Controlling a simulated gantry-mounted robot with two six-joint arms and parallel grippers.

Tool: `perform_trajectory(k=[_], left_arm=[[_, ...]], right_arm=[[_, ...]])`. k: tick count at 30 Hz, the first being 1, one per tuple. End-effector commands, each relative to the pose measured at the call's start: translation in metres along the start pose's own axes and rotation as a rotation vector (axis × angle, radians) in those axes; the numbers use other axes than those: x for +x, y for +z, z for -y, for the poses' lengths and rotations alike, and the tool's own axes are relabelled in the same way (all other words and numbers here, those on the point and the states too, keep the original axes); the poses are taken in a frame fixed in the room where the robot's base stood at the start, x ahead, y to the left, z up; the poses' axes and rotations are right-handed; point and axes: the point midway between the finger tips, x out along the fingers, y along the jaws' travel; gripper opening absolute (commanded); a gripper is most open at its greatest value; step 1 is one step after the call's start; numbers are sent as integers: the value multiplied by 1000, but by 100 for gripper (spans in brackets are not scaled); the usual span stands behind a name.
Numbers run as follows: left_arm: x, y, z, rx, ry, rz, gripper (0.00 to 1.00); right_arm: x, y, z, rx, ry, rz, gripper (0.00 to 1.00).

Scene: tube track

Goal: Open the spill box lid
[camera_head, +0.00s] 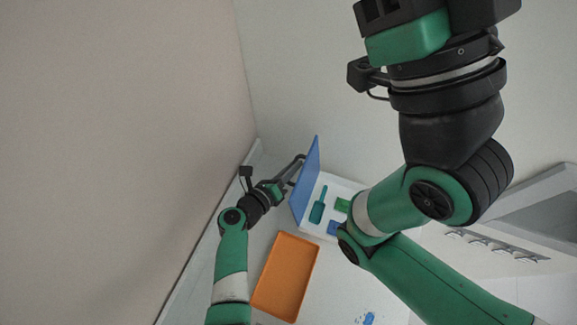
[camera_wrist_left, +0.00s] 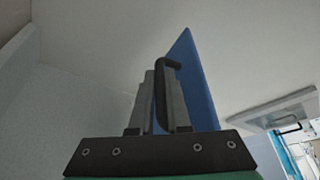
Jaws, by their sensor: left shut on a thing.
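The spill box (camera_head: 309,229) is a white case at the back of the table. Its blue lid (camera_head: 306,182) stands raised, roughly upright, along the box's left side. My left gripper (camera_head: 291,172) is at the lid's outer left face. In the left wrist view its fingers (camera_wrist_left: 163,100) are closed around the black lid handle (camera_wrist_left: 168,65), with the blue lid (camera_wrist_left: 198,90) behind. Inside the open box are a teal scoop (camera_head: 318,206), a green item (camera_head: 342,205) and a blue item (camera_head: 333,228). My right arm hides the box's right part; its gripper is out of the picture.
An orange tray (camera_head: 285,277) lies in front of the box. Small blue pieces (camera_head: 367,319) lie on the table at the front. A wall rises close on the left. My right arm fills much of the right side.

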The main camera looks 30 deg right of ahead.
Motion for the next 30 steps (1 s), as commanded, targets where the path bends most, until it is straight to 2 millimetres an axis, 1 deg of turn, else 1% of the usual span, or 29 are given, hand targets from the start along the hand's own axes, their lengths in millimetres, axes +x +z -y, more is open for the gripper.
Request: perform_trajectory(k=[6, 17, 18, 19, 26, 30], left_arm=[[1, -3, 0, -29, -12, 0, 0], [1, -4, 0, -31, -13, -2, 0], [1, -4, 0, -31, -13, -2, 22], [1, -4, 0, -31, -13, -2, 27], [1, -3, 0, -30, -12, -1, 27], [-6, -1, 2, -31, -12, -1, 27]], right_arm=[[-2, 2, 0, 0, 0, 0, 50], [-2, 2, 0, 0, 0, 0, 50], [-2, 2, 0, 0, 0, 0, 50], [-2, 2, 0, 0, 0, 0, 50], [-2, 2, 0, 0, 0, 0, 50], [6, -5, 0, 0, 0, 0, 50]])
